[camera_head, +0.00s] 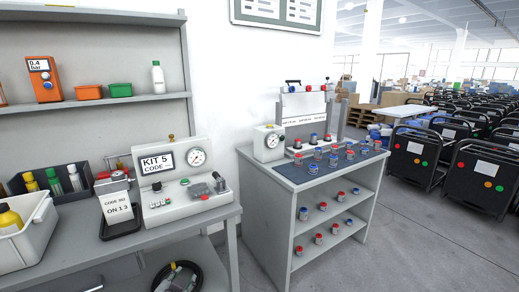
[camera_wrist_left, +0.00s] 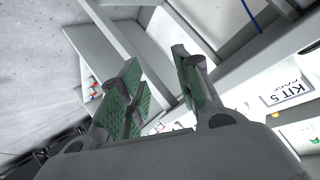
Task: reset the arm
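My left gripper (camera_wrist_left: 156,62) shows in the left wrist view with its two green-padded fingers spread apart. The space between the fingers is empty, and only shelf panels and floor show behind them. I cannot make out the left gripper clearly in the head view. My right gripper is in neither view. The grey test bench (camera_head: 180,222) in the head view carries the KIT 5 test unit (camera_head: 178,187) with its gauge. The KIT 5 label also shows, tilted, at the right edge of the left wrist view (camera_wrist_left: 288,92).
A shelf cart (camera_head: 282,213) with several red- and blue-capped parts stands right of the bench. A white bin (camera_head: 27,240) with a yellow bottle is at the left edge. Grey floor (camera_head: 420,235) is open in front of the black racks (camera_head: 417,155).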

